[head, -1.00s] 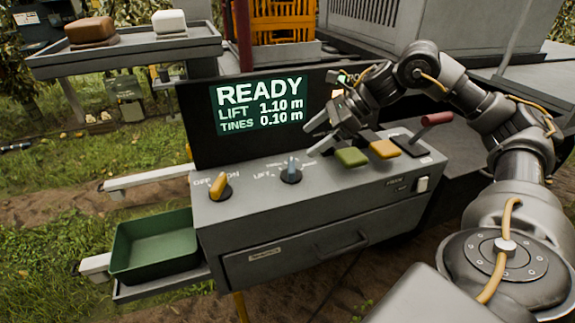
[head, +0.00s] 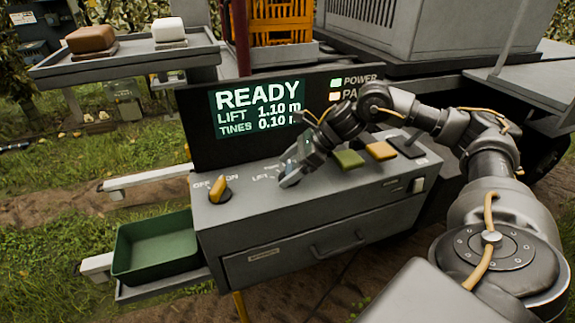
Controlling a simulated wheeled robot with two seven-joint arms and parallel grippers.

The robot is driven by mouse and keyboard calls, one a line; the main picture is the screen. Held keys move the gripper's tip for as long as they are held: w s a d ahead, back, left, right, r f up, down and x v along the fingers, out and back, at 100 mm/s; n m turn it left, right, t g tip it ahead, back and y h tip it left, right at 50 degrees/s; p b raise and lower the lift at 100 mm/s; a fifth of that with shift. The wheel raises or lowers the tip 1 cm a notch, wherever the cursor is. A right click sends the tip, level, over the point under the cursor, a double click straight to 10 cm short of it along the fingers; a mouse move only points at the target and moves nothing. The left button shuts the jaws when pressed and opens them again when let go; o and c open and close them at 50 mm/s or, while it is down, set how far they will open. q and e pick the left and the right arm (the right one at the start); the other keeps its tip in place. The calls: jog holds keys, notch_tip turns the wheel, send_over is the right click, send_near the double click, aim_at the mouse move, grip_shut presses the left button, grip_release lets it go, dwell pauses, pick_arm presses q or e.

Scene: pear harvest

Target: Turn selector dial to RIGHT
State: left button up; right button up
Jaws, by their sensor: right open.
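The grey control console (head: 310,225) stands in the middle of the head view. Its selector dial, by the LIFT label (head: 261,179), is now mostly hidden behind my right gripper, so I cannot read where it points. My right gripper (head: 289,178) is open, with its fingers pointing down at the dial's place. I cannot tell whether the fingers touch the dial. The display (head: 258,106) reads READY, LIFT 1.10 m, TINES 0.10 m. My left gripper is not in view.
A yellow OFF/ON knob (head: 220,189) sits left of the gripper. A green button (head: 348,160) and a yellow button (head: 380,151) lie to its right. A green bin (head: 157,247) is at the lower left. A shelf (head: 125,64) holds a brown and a white block.

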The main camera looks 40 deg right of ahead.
jog(key=shift+a+f, duration=0.1)
jog(key=shift+f, duration=0.05)
jog(key=c, duration=1)
